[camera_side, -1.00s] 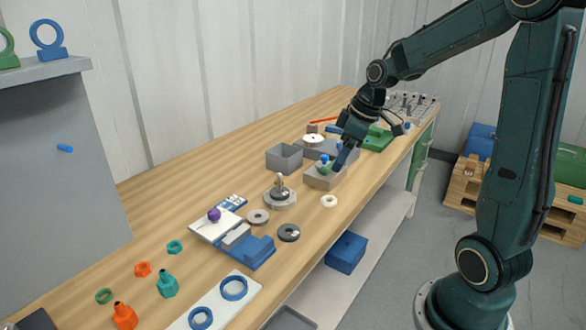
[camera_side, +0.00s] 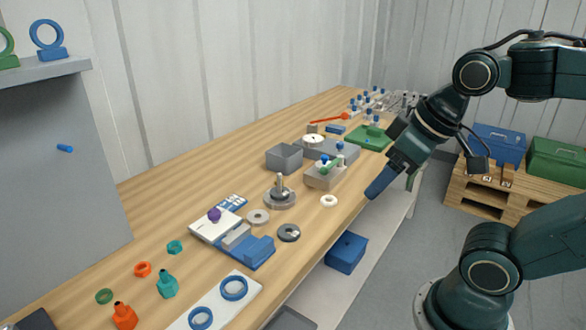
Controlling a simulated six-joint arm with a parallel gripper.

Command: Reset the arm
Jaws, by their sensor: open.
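My gripper (camera_side: 384,183) hangs at the bench's right edge, in front of the grey block and clear of the bench items. Its blue fingertip points down and left, and nothing shows in it. The jaws are open, though one finger largely hides the other. My arm folds back to the right of the picture. The wooden bench (camera_side: 160,215) runs from front left to back. A small grey block (camera_side: 322,180) with a green and a white part on top stands left of my gripper.
A grey open box (camera_side: 284,158), a green tray (camera_side: 369,138), a flanged post (camera_side: 280,194) and a white ring (camera_side: 328,201) stand on the bench. A blue box (camera_side: 346,252) sits on the lower shelf. Crates on a pallet (camera_side: 478,192) stand at the right.

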